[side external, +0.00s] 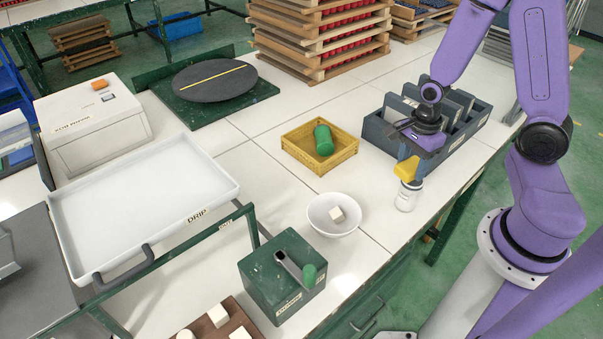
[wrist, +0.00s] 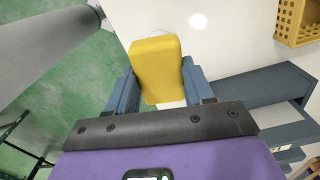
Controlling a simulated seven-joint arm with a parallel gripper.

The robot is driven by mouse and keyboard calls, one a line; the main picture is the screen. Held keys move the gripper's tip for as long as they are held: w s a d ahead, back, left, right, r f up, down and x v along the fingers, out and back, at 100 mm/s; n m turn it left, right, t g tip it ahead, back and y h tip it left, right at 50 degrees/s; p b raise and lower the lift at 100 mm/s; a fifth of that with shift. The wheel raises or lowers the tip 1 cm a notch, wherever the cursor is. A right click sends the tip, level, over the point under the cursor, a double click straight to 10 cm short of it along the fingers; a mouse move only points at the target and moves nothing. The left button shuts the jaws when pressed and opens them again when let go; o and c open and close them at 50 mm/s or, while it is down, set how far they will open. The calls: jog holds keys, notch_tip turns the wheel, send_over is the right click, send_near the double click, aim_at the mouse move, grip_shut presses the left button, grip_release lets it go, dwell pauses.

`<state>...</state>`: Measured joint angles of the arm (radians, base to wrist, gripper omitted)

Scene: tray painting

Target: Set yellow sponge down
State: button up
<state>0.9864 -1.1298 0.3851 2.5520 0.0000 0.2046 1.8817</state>
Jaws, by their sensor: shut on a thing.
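The yellow sponge (side external: 405,168) is held in my gripper (side external: 410,160), in front of the blue-grey divided rack in the side view. In the wrist view the sponge (wrist: 156,62) sits between the two blue fingers of my gripper (wrist: 160,72), which is shut on it. A white jar (side external: 407,197) stands on the table just below the sponge in the side view. I cannot tell whether the sponge touches the jar. Only a sliver of white shows under the sponge in the wrist view.
The blue-grey rack (side external: 377,133) with upright panels is close by my gripper. A yellow crate (side external: 289,148) holds a green cylinder (side external: 323,140). A white bowl (side external: 322,224) holds a pale cube (side external: 337,214). White table lies bare between crate and jar. The table's edge is near the jar.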

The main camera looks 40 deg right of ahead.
jog(key=w+a+n, duration=0.1)
jog(key=w+a, duration=0.8)
jog(key=w, duration=0.2)
jog(key=n, duration=0.1)
send_over(259, 187)
notch_tip(259, 187, down, 9)
jog(key=shift+s+f, duration=0.1)
jog(key=shift+s, duration=0.05)
jog(key=shift+f, duration=1.7)
jog(key=shift+f, duration=0.15)
jog(key=o, duration=1)
